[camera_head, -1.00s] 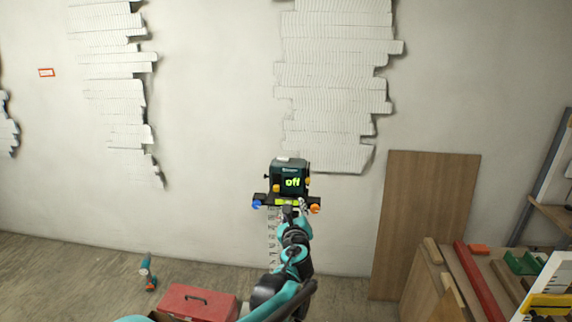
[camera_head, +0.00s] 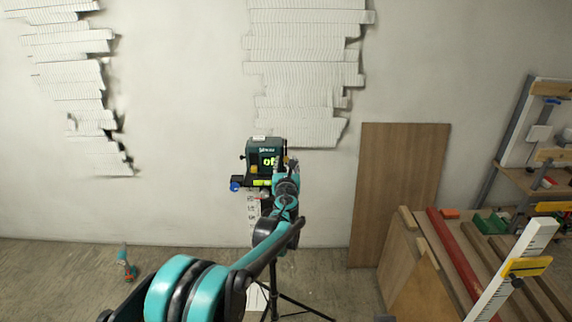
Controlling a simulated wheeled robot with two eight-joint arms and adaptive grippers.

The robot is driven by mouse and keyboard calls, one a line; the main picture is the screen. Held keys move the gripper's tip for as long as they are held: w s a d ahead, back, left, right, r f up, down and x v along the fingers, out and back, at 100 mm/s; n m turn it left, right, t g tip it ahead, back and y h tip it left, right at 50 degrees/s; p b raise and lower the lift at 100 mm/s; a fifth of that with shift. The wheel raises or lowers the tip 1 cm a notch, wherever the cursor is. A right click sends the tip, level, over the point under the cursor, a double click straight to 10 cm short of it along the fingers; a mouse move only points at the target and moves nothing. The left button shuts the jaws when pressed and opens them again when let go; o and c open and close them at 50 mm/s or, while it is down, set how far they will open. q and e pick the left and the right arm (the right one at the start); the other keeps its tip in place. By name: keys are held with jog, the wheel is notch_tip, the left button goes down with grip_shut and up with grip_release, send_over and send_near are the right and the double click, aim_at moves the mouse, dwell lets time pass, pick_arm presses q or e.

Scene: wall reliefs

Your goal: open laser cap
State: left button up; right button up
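The laser level (camera_head: 262,150) is a dark teal box with a lit green display, near the middle of the head view. It sits on a black mount with a blue knob (camera_head: 235,186), above a tripod (camera_head: 272,292). The display shows "of", with its right end covered by my arm. My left gripper (camera_head: 289,165) is at the laser's right side, in front of it. Its fingers are mostly hidden by my own wrist, so contact and opening cannot be told. A distinct cap cannot be made out. My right gripper is not in view.
A brown board (camera_head: 400,185) leans on the wall at right. A wooden workbench (camera_head: 415,270) with a red bar (camera_head: 462,262) stands beside it. A teal-and-orange tool (camera_head: 126,262) is on the floor at left.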

pick_arm(q)
grip_shut()
jog(key=s, duration=0.6)
grip_release()
jog(key=s, duration=1.2)
